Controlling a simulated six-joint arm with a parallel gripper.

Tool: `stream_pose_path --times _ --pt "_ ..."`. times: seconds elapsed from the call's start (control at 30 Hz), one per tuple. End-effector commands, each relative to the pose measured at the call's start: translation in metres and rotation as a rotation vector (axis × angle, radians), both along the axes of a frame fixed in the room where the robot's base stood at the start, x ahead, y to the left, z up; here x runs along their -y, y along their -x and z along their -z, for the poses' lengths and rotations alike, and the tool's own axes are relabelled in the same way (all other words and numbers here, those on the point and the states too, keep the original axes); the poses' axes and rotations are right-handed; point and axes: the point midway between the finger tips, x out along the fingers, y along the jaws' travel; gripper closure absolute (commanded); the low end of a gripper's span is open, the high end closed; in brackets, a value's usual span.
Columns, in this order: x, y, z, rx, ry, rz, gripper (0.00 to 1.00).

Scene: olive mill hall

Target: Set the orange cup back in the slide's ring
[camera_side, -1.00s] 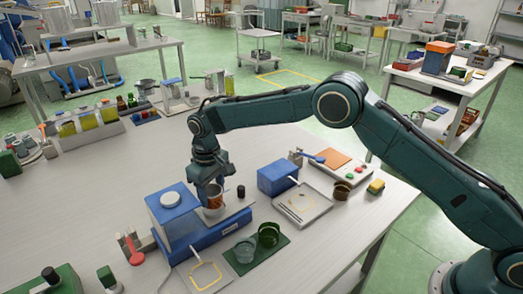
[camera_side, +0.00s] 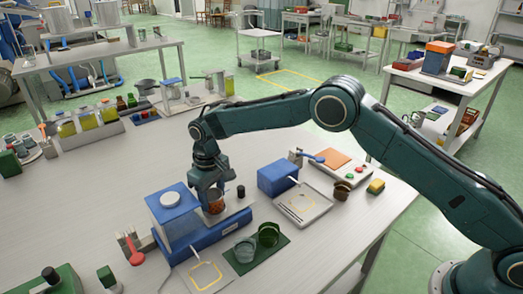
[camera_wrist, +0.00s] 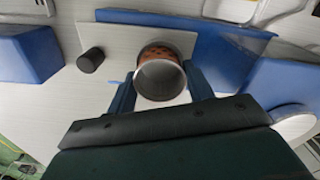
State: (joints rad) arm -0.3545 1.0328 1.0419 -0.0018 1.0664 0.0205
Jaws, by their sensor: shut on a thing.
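The orange cup (camera_side: 215,206) is between the fingers of my gripper (camera_side: 210,197), over the light slide plate of the blue machine (camera_side: 185,225). In the wrist view the cup (camera_wrist: 162,52) has a grey open mouth towards the camera, and the gripper (camera_wrist: 161,90) has one finger on each side of it. The slide plate (camera_wrist: 125,42) lies below, with a black knob (camera_wrist: 91,60) to the left of the cup. The ring is hidden by the cup and gripper, so I cannot tell whether the cup sits in it.
A blue box (camera_side: 278,178) and a pale tray (camera_side: 302,203) stand to the right. A green mat (camera_side: 262,258) with clear and green cups lies in front.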

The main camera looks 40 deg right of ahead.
Motion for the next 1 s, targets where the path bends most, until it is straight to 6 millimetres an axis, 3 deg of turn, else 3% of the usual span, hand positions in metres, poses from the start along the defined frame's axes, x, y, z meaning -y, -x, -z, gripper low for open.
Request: stream_pose_path --times 1.0 --pt "0.0000 0.0000 0.0094 0.000 0.000 0.000 0.66"
